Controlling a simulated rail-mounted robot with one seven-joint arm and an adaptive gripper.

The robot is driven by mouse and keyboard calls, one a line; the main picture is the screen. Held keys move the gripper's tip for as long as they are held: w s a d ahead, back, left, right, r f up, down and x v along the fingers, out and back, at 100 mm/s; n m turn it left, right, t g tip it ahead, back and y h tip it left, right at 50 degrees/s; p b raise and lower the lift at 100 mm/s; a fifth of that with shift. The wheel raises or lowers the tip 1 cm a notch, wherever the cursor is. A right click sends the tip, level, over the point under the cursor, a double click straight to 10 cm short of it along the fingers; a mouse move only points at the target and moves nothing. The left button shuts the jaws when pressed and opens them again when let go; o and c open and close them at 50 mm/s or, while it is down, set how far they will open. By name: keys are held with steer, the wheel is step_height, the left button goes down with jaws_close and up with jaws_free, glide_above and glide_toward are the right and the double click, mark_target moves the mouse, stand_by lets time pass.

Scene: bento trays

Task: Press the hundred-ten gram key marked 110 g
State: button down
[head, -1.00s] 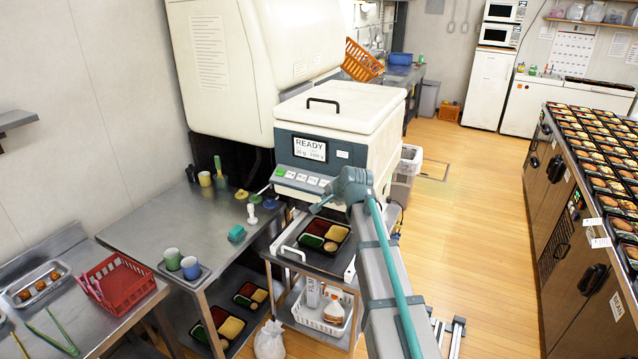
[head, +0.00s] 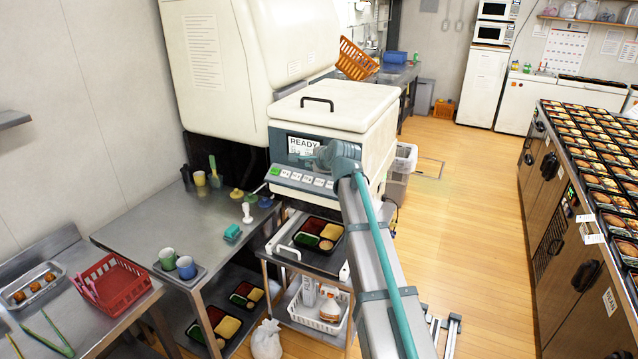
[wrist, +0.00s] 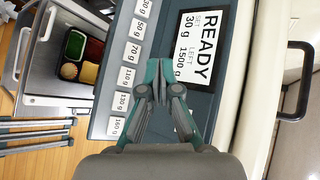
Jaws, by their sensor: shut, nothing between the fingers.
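The white key marked 110 g (wrist: 127,78) sits in the row of weight keys, between the 70 g key (wrist: 133,53) and the 120 g key (wrist: 122,103). My gripper (wrist: 155,82) is shut and empty. In the wrist view its fingertips lie between the key row and the display, beside the 110 g key. I cannot tell whether they touch the panel. In the head view my gripper (head: 311,154) is in front of the display, above the key row (head: 302,180). The display (wrist: 197,58) reads READY, set 30 g, left 1500 g.
The keys belong to a cream machine (head: 340,105) with a black lid handle (head: 317,101). A filled bento tray (head: 318,234) sits below the panel. A steel table (head: 190,222) with cups stands to the left. The wooden floor (head: 455,220) to the right is clear.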

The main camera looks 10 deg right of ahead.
mark_target(315, 180)
steer(key=shift+f, duration=0.15)
steer(key=shift+w+d+f+b, duration=0.55)
steer(key=shift+f+b, duration=0.25)
steer(key=shift+f, duration=0.45)
steer(key=shift+w+d+f+b, duration=0.3)
steer(key=shift+w+f+b, duration=0.45)
steer(key=shift+f, duration=0.45)
steer(key=shift+w+d+f+b, duration=0.5)
steer(key=shift+f+b, duration=0.4)
steer(key=shift+f, duration=0.35)
steer(key=shift+f, duration=0.1)
steer(key=shift+w+d+f, duration=0.1)
steer(key=shift+w+f, duration=0.05)
steer(key=shift+f, duration=0.1)
steer(key=shift+w+d+f+b, duration=0.15)
steer(key=shift+f+b, duration=0.15)
steer(key=shift+f, duration=0.1)
steer(key=shift+r, duration=0.1)
steer(key=shift+s+a+r+p, duration=0.3)
steer(key=shift+r+p, duration=0.3)
steer(key=shift+r, duration=0.05)
